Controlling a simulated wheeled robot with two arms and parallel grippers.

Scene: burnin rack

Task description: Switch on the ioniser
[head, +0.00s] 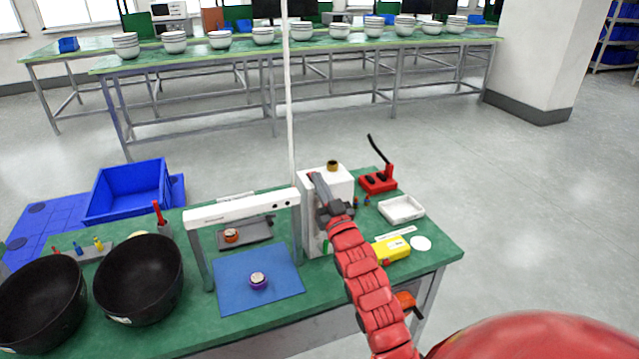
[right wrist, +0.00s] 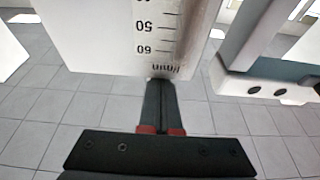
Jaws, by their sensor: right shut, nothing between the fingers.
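A white bar (head: 242,207), which looks like the ioniser, spans two grey posts above a blue mat (head: 258,280) on the green bench. Its end, with two dark round holes, seems to show at the right of the right wrist view (right wrist: 268,91). My right gripper (head: 314,180) is shut and empty at the white box (head: 339,184) right of the bar. In the right wrist view its fingertips (right wrist: 160,82) are at the lower edge of a white panel (right wrist: 115,35) with a printed scale; I cannot tell if they touch. No switch is clearly visible. My left gripper is not in view.
A purple-rimmed round part (head: 258,281) lies on the mat. Two black bowls (head: 139,279) stand at the left. A red tool stand (head: 378,182), white tray (head: 401,209) and yellow box (head: 391,249) are right of the white box. A thin pale pole (head: 288,110) rises behind the bar.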

